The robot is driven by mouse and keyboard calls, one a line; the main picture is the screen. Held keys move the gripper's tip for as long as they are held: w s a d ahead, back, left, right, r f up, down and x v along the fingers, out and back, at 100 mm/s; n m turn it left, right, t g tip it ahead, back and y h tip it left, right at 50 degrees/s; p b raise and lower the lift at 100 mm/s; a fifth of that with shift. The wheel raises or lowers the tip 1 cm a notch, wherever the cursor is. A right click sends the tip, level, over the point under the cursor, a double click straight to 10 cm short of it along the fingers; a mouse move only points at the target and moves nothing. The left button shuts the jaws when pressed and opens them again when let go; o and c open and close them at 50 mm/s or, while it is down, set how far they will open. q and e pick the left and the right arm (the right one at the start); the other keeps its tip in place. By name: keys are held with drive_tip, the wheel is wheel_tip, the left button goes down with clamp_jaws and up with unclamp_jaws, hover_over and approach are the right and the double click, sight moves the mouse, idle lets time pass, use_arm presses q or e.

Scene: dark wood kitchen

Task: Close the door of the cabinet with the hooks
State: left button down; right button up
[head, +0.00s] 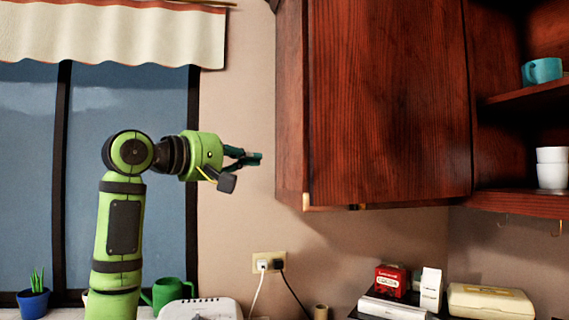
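Two small hooks (558,228) hang under the open dark wood cabinet (525,203) at the right. Its shelves and inside show. A large flat reddish wood door panel (390,100) stands to the left of these shelves; I cannot tell whether it belongs to the cabinet with the hooks or to the one beside it. My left gripper (257,158) is raised in front of the wall, left of the panel, pointing right. Its fingers come together with nothing between them. It appears apart from the wood. My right gripper is not in view.
Below are a red box (391,281), a cream case (490,301) and a white toaster (201,309). A window (125,110) with a curtain is behind my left arm. Bare wall lies under the cabinets.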

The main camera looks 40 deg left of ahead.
use_arm(q)
drive_tip(key=w+d+p, duration=0.5)
drive_tip(key=w+p, duration=0.1)
drive_tip(key=w, duration=0.2)
drive_tip(key=shift+d, duration=0.2)
drive_tip(key=shift+w, duration=0.1)
idle(0.3)
